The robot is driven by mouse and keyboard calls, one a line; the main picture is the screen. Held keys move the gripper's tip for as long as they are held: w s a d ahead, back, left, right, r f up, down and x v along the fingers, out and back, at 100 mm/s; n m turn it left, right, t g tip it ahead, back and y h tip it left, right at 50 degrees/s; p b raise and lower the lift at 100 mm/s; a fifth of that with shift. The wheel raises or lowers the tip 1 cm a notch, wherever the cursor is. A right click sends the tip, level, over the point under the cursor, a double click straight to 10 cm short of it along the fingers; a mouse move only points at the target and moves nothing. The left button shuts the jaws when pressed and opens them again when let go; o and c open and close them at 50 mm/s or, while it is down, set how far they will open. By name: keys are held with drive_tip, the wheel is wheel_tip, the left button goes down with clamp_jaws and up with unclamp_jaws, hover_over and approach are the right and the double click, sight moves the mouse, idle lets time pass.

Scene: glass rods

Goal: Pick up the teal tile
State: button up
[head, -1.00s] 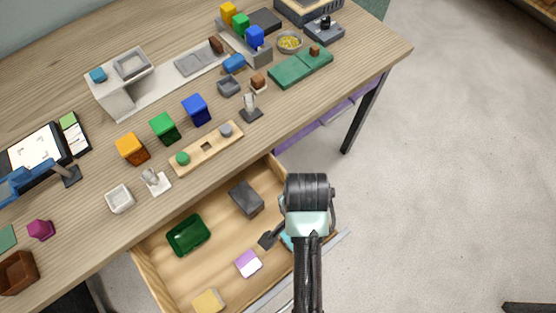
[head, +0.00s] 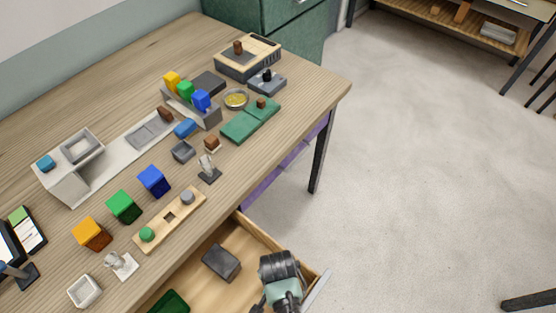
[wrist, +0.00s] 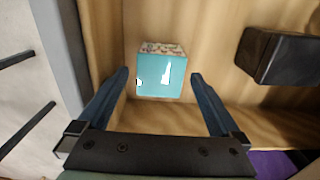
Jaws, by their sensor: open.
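The teal tile (wrist: 159,78), a small block with a speckled upper side, lies on the wooden drawer floor in the wrist view. My gripper (wrist: 159,92) is open, with one dark finger to the left of the tile and one to the right. A gap shows on both sides, and I cannot tell how far the fingertips reach down beside it. In the head view my wrist is over the open drawer's right end at the bottom edge, and the tile is hidden there.
A dark grey box (head: 221,262) lies in the drawer, also at right in the wrist view (wrist: 278,56). The drawer wall (wrist: 101,40) is close left of the tile. A green tray (head: 170,303) shows partly.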

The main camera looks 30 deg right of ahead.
drive_tip(key=shift+f, duration=0.2)
drive_tip(key=shift+r, duration=0.1)
drive_tip(key=c, duration=1.5)
